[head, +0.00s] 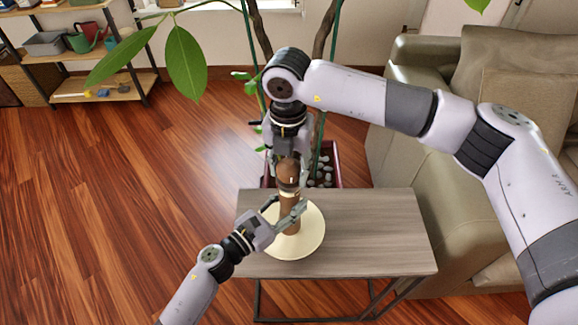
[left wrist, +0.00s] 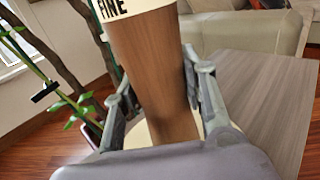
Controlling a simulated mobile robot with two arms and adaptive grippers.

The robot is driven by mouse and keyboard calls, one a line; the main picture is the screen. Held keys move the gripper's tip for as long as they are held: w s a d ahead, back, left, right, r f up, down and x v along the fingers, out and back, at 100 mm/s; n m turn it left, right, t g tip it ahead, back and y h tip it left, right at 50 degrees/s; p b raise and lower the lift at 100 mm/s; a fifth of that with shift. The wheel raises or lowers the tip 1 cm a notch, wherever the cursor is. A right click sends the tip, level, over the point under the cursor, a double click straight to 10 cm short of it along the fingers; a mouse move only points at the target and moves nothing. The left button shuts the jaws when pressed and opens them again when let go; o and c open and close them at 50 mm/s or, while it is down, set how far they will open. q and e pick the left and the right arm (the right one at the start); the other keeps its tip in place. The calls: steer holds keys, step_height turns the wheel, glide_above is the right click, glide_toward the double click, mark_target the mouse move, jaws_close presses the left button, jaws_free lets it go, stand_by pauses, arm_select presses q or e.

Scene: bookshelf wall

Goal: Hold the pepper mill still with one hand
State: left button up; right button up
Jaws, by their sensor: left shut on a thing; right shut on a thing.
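The brown wooden pepper mill (head: 289,193) stands upright on a round cream mat (head: 311,238) on the small table. My left gripper (head: 287,213) comes in low from the left and is shut on the mill's body. In the left wrist view the mill's body (left wrist: 152,70) sits between the fingers (left wrist: 163,95), below a pale band marked "FINE" (left wrist: 112,8). My right gripper (head: 289,160) points down from above and is shut on the mill's top, which its fingers partly hide.
The grey-brown wooden table (head: 385,225) is otherwise bare. A beige sofa (head: 415,160) stands close on the right. A potted plant (head: 325,170) with stones is right behind the table. A shelf (head: 115,85) stands at the back left.

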mark_target(288, 162)
steer(key=shift+s+a+m, duration=0.1)
steer(key=shift+m, duration=0.8)
steer(key=o, duration=1.2)
step_height(288, 162, up, 12)
